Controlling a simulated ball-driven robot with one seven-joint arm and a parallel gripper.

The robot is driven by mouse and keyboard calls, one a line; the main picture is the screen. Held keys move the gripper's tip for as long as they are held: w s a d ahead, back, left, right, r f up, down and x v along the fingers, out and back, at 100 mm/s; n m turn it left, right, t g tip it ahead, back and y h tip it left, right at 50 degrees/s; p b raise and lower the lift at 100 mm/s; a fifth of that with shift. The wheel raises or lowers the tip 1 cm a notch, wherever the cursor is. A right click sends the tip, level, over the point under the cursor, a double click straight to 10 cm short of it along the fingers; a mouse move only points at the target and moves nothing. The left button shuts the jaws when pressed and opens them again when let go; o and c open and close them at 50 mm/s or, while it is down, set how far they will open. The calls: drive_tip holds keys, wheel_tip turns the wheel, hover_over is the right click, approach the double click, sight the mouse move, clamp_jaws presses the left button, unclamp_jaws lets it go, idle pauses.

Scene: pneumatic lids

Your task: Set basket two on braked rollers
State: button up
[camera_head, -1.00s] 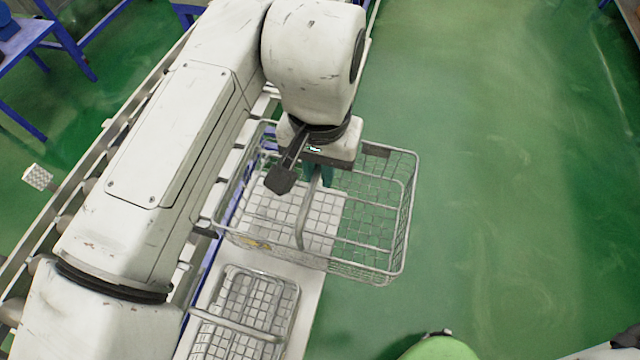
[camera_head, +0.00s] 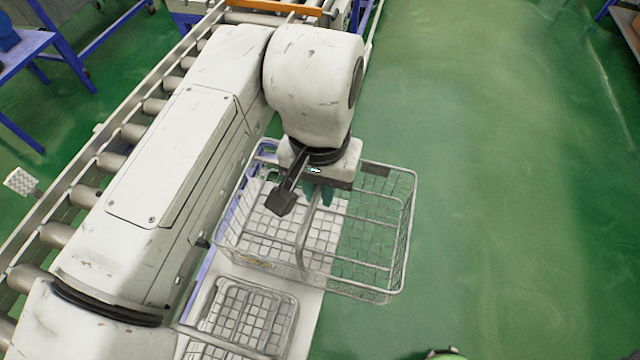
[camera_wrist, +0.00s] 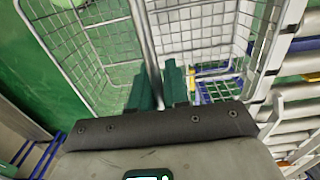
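A wire basket (camera_head: 408,235) hangs below my gripper (camera_head: 318,190) in the head view, partly over a white shelf and partly over the green floor. Its wire wall also shows in the wrist view (camera_wrist: 215,35). The teal fingers (camera_wrist: 160,88) close on both sides of the basket's handle bar (camera_wrist: 143,30). No number on the basket is readable. A roller conveyor (camera_head: 110,161) runs along the left, partly hidden by my arm. Rollers also show at the right of the wrist view (camera_wrist: 292,112). I cannot tell which rollers are braked.
Another wire basket (camera_head: 290,322) sits on the white shelf (camera_head: 312,305) below the held one. An orange bar (camera_head: 275,5) crosses the conveyor's far end. Blue tables (camera_head: 30,45) stand at the far left. Open green floor (camera_head: 500,190) lies to the right.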

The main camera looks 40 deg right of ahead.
drive_tip(key=o, duration=0.4)
drive_tip(key=shift+o, duration=0.2)
